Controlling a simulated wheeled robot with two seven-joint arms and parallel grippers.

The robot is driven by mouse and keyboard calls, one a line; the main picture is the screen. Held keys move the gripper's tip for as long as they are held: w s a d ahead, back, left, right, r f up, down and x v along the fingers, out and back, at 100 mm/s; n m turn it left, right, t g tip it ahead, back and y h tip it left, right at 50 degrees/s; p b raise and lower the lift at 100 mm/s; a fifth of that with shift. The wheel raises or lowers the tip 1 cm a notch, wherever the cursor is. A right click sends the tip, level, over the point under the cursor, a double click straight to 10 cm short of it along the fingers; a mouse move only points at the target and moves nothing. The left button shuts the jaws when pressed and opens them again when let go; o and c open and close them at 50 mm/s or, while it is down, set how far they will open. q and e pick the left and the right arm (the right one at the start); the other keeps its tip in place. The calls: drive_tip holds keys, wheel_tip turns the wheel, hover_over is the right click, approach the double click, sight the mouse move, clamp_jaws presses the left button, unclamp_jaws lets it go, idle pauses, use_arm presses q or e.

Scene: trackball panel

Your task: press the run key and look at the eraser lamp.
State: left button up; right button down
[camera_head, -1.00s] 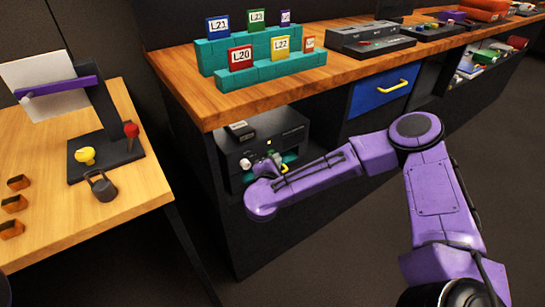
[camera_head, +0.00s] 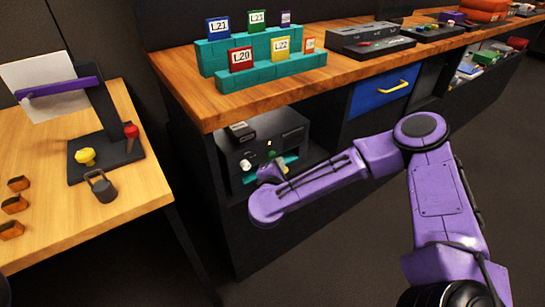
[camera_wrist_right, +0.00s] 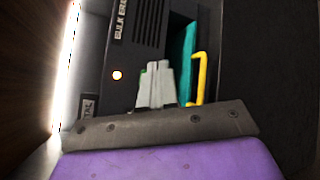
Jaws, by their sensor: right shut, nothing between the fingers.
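The black bulk eraser (camera_head: 290,128) sits in the open shelf under the wooden counter. In the right wrist view its face (camera_wrist_right: 140,45) carries part of the label "BULK ER...". A small round lamp (camera_wrist_right: 117,75) on that face glows bright, pale with an orange rim. A green spot (camera_wrist_right: 143,71), perhaps the run key, shows at the fingertips and is mostly hidden by them. My right gripper (camera_wrist_right: 154,68) is shut and empty, its tips close to the face; I cannot tell whether they touch. In the head view my purple wrist hides much of it. My left gripper is out of view.
A teal slot with a yellow handle (camera_wrist_right: 201,72) lies beside the fingers. A side table (camera_head: 130,200) with a lever panel stands at left. The floor between is clear.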

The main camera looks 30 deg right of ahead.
drive_tip(key=s, duration=0.5)
drive_tip(key=shift+d+p, duration=0.2)
drive_tip(key=shift+p, duration=0.1)
idle(0.6)
